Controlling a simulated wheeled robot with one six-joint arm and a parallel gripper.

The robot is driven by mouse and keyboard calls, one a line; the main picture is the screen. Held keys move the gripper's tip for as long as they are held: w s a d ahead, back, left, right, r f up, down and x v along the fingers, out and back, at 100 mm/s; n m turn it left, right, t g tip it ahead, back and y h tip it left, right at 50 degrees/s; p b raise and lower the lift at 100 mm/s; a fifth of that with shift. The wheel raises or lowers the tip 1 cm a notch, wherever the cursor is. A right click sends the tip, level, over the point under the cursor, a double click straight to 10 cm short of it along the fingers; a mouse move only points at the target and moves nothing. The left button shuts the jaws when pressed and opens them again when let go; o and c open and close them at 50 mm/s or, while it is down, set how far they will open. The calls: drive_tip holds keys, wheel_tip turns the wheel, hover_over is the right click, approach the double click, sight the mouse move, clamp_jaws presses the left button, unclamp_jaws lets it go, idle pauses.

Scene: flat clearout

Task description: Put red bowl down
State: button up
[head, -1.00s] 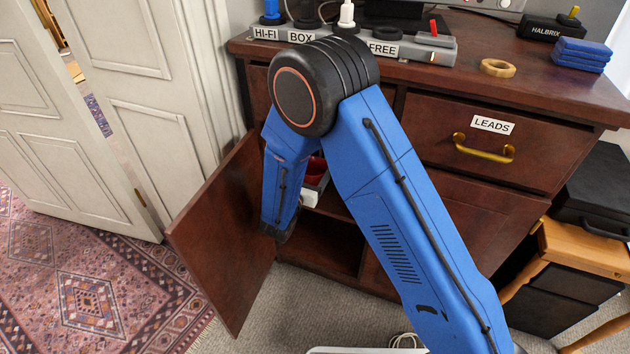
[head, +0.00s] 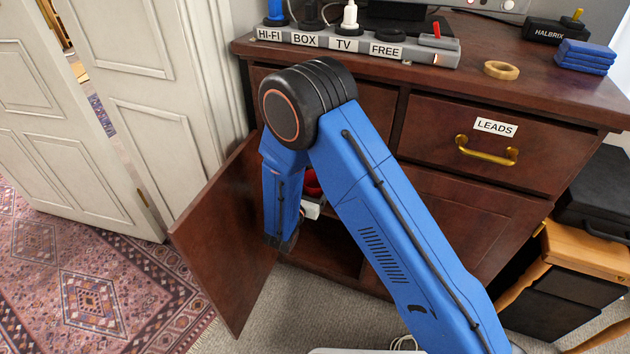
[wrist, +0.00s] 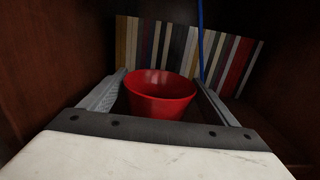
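The red bowl (wrist: 160,98) is upright between the two fingers of my gripper (wrist: 160,82) in the wrist view. The fingers lie along its left and right sides and appear to touch its rim. A small part of the red bowl (head: 312,184) shows in the head view, inside the open cupboard and mostly hidden behind my arm. I cannot tell whether the bowl's base touches the cupboard floor.
A row of upright books (wrist: 180,48) stands behind the bowl, with a blue cable (wrist: 201,40) hanging before it. The open cupboard door (head: 225,240) stands left of my arm. A drawer labelled LEADS (head: 490,145) is shut at the right.

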drive_tip(key=shift+o, duration=1.1)
drive_tip(key=shift+r, duration=0.15)
drive_tip(key=v, duration=1.2)
